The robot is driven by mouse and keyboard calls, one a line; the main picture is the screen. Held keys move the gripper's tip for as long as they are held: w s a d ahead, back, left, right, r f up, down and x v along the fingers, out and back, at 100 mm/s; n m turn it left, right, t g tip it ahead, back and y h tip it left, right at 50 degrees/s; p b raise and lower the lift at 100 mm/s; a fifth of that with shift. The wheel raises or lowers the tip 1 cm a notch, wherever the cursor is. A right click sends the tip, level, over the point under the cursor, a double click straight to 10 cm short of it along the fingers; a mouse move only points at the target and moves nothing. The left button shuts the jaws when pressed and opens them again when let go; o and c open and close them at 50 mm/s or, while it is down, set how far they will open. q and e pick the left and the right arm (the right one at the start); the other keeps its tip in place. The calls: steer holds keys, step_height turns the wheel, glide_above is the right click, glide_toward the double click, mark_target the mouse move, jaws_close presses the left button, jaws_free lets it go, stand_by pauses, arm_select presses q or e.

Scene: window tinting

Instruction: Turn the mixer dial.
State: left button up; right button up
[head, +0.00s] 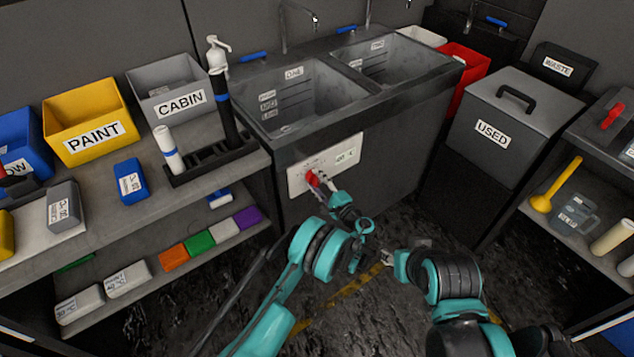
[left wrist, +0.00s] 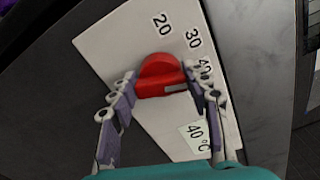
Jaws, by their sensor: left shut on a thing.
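The red mixer dial (head: 312,179) sits on a pale panel (head: 300,178) on the front of the sink unit. My left gripper (head: 321,181) is at the dial. In the left wrist view the dial (left wrist: 158,70) lies between the two fingers of my left gripper (left wrist: 159,80), which is shut on it. The panel (left wrist: 110,42) shows the marks 20, 30 and 40, the last partly hidden by a finger. The dial's pale line points toward the 40 side. A label (left wrist: 195,135) reads 40 °C. My right gripper (head: 387,258) is low, away from the dial; its jaws are unclear.
Two sink basins (head: 345,100) lie above the panel. The USED bin (head: 475,155) stands to the right, and a shelf (head: 110,215) with boxes and bottles stands to the left. The dark floor in front of the sink is open around my arms.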

arm_select(q)
steer(key=shift+m, duration=0.4)
steer(key=o, duration=1.2)
steer(key=shift+c, duration=0.2)
steer(key=v, duration=0.7)
steer(key=shift+s+d, duration=0.15)
steer(key=shift+d, duration=0.05)
